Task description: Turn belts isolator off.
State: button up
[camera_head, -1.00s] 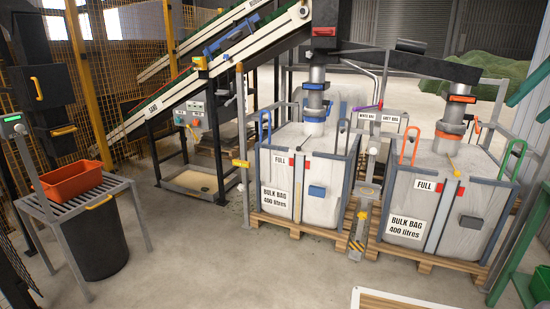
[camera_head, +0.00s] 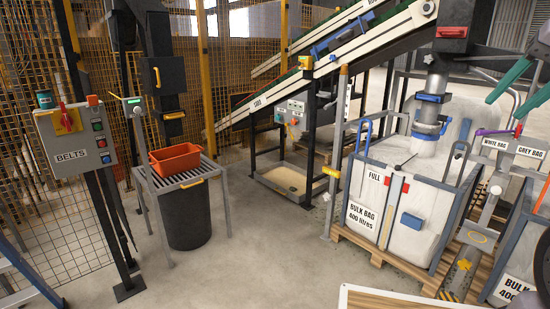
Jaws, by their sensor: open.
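The belts isolator (camera_head: 66,119) is a red handle on a yellow plate, at the upper left of a grey control box (camera_head: 84,146) labelled BELTS. The box stands on dark posts at the far left. The red handle looks roughly upright with a slight tilt; its exact setting is too small to read. Coloured buttons sit in a column to the right of it. My gripper (camera_head: 501,111) shows at the upper right edge as two teal fingers, apart and empty. It is far from the isolator, across the picture.
An orange bin (camera_head: 175,159) sits on a roller stand (camera_head: 184,178) above a black tub (camera_head: 188,222). A yellow mesh fence (camera_head: 30,190) runs behind the box. Blue steps (camera_head: 30,282) stand at lower left. Bulk bags (camera_head: 390,205) fill the right. Open floor (camera_head: 240,265) lies between.

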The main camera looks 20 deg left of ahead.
aim_at(67, 121)
jog(key=i+u, duration=0.15)
jog(key=u, duration=0.25)
jog(key=i+u, duration=0.15)
jog(key=u, duration=0.25)
jog(key=i+u, duration=0.15)
jog(key=u, duration=0.25)
jog(key=i+l+u, duration=0.1)
jog(key=u, duration=0.35)
jog(key=i+l+u, duration=0.15)
jog(key=u, duration=0.25)
jog(key=i+l+u, duration=0.4)
jog(key=i+u, duration=0.1)
jog(key=i, duration=0.3)
jog(key=i+l+u, duration=0.1)
jog(key=i, duration=0.35)
jog(key=i+l+u, duration=0.1)
jog(key=i, duration=0.3)
jog(key=i+l+u, duration=0.1)
jog(key=u, duration=0.75)
